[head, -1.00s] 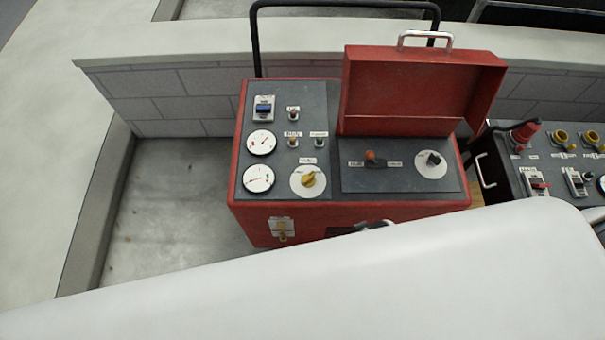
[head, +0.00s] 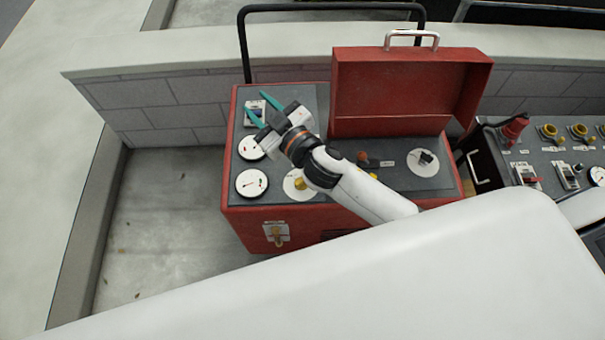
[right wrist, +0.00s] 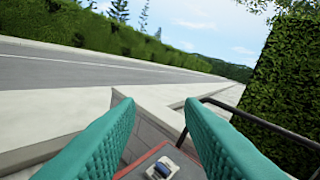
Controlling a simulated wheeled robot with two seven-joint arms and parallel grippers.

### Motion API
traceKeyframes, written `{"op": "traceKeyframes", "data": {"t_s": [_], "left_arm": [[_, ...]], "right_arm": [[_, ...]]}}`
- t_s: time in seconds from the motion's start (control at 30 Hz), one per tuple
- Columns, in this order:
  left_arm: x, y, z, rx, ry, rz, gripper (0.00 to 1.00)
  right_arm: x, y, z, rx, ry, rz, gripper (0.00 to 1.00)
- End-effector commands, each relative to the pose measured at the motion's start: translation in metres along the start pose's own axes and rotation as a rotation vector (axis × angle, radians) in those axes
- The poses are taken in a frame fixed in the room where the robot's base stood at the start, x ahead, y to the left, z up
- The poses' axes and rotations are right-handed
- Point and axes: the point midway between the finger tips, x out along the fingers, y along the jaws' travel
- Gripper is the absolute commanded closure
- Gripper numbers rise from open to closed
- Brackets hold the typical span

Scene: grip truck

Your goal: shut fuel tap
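The fuel tap appears to be the small brass tap (head: 278,235) on a pale plate on the front face of the red machine (head: 245,227); its label is too small to read. My right gripper (head: 256,102) is over the machine's top panel at the left, near the blue switch (head: 256,118), above and apart from the tap. Its teal fingers stand apart with nothing between them, as the right wrist view also shows (right wrist: 160,106). That view does not show the tap. My left gripper is not in view.
The red lid (head: 400,95) stands open at the back right of the top panel. Gauges (head: 252,183), a yellow knob (head: 300,183) and a black knob (head: 426,158) are on the panel. A second control panel (head: 535,150) is at the right. Grey floor is clear left of the machine.

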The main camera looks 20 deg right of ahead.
Motion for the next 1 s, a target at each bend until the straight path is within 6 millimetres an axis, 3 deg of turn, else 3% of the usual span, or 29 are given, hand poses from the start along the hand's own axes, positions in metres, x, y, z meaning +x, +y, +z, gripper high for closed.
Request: {"op": "traceKeyframes", "data": {"t_s": [0.03, 0.1, 0.2, 0.27, 0.4, 0.47, 0.53, 0.6, 0.7, 0.83, 1.0], "left_arm": [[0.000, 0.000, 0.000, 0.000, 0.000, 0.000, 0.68], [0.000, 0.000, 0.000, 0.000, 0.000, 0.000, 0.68], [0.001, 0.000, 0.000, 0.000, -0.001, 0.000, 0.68], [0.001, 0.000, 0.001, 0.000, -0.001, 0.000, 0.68], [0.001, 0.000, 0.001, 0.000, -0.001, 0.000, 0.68], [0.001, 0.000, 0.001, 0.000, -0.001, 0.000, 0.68], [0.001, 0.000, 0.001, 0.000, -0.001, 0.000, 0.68], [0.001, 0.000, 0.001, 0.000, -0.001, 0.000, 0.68], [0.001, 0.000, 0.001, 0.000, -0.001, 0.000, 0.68], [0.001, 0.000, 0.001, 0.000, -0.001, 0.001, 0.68], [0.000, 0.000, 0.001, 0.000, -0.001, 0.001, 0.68]], "right_arm": [[0.012, 0.013, 0.018, -0.057, -0.103, 0.084, 0.65], [0.020, 0.038, 0.036, -0.128, -0.225, 0.231, 0.65], [0.020, 0.074, 0.042, -0.243, -0.334, 0.478, 0.65], [0.015, 0.090, 0.033, -0.315, -0.356, 0.638, 0.65], [-0.003, 0.102, -0.018, -0.499, -0.260, 1.014, 0.65], [-0.013, 0.091, -0.048, -0.575, -0.154, 1.160, 0.65], [-0.024, 0.067, -0.083, -0.654, 0.003, 1.299, 0.65], [-0.035, 0.036, -0.113, -0.717, 0.175, 1.399, 0.65], [-0.048, -0.008, -0.141, -0.773, 0.398, 1.479, 0.65], [-0.060, -0.045, -0.158, -0.804, 0.580, 1.515, 0.65], [-0.064, -0.050, -0.168, -0.808, 0.632, 1.526, 0.65]]}}
